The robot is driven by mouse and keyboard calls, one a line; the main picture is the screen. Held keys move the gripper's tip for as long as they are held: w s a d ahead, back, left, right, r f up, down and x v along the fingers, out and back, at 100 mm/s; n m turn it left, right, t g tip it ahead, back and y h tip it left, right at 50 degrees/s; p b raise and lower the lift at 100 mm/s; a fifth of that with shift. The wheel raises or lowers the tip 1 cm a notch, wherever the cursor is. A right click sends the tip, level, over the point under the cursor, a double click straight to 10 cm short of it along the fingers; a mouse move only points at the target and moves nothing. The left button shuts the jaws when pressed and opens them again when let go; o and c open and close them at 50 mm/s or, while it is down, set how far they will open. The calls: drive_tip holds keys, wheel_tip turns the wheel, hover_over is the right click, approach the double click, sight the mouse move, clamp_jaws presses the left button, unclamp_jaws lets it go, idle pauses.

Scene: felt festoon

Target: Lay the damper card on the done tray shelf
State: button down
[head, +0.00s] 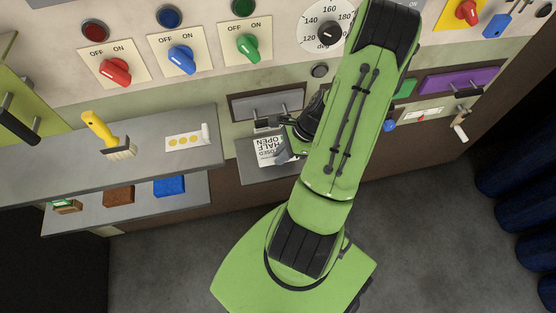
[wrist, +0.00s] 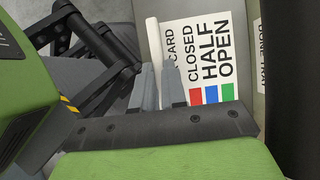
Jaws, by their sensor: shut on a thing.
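The damper card (wrist: 205,50) is white, with the words CLOSED, HALF and OPEN above red, blue and green patches, and a raised white grip along its left edge in the wrist view. In the head view the card (head: 265,152) lies over a small grey shelf (head: 260,175), which I take for the done tray shelf. My gripper (wrist: 160,80) is shut on the card at its grip side. It shows partly behind my arm in the head view (head: 286,150). Whether the card touches the shelf I cannot tell.
A label (wrist: 262,70) stands at the shelf's right side, cut off. On the left are a grey shelf (head: 60,172) with a yellow brush (head: 105,133) and a yellow-dotted card (head: 184,141), and a lower shelf with blocks. Switches and a dial line the panel above.

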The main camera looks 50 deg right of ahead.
wheel_tip(320, 180, down, 4)
drive_tip(key=shift+f+b, duration=0.1)
drive_tip(key=shift+b, duration=0.65)
drive_tip(key=shift+r, duration=0.2)
drive_tip(key=shift+f, duration=0.1)
drive_tip(key=c, duration=1.2)
unclamp_jaws()
